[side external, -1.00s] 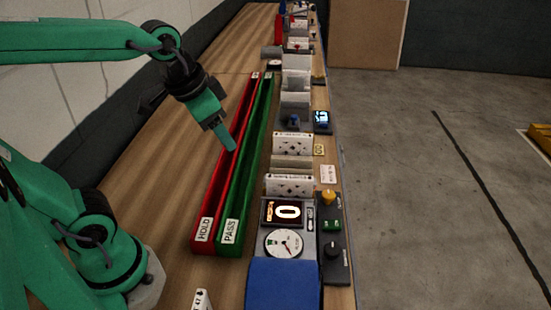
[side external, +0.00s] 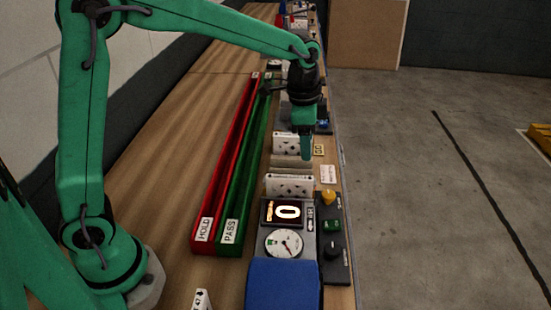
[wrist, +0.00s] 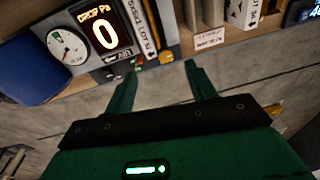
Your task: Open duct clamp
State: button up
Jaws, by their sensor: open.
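No part is plainly marked as the duct clamp; I cannot tell which part it is. Two white dotted panels stand across the bench: a far one (side external: 293,142) and a near one (side external: 289,185). A yellow knob (side external: 328,197) sits on the dark control strip to the right of the near panel; a yellow part also shows in the wrist view (wrist: 166,57). My gripper (side external: 307,155) points down by the far panel's right side, partly hiding what is behind it. In the wrist view my gripper (wrist: 160,78) has its fingers apart, with nothing between them.
A display reading 0 (side external: 284,212), a round gauge (side external: 284,243) and a blue box (side external: 285,282) line the near bench. A red HOLD trough (side external: 203,232) and a green PASS trough (side external: 230,233) run along the left. Bare wooden bench lies left of them.

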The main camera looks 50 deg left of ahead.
aim_at(329, 194)
jog(key=w+d+f+m, duration=0.1)
jog(key=w+f, duration=0.1)
jog(key=w+d+f+m+g, duration=0.1)
jog(key=f, duration=0.2)
jog(key=w+d+f+m, duration=0.1)
jog(key=w+f, duration=0.1)
jog(key=f, duration=0.1)
jog(key=shift+w+d+f, duration=0.2)
jog(key=shift+w+d, duration=0.15)
jog(key=shift+d, duration=0.05)
jog(key=shift+f, duration=0.15)
jog(key=shift+f, duration=3.75)
jog(key=c, duration=1)
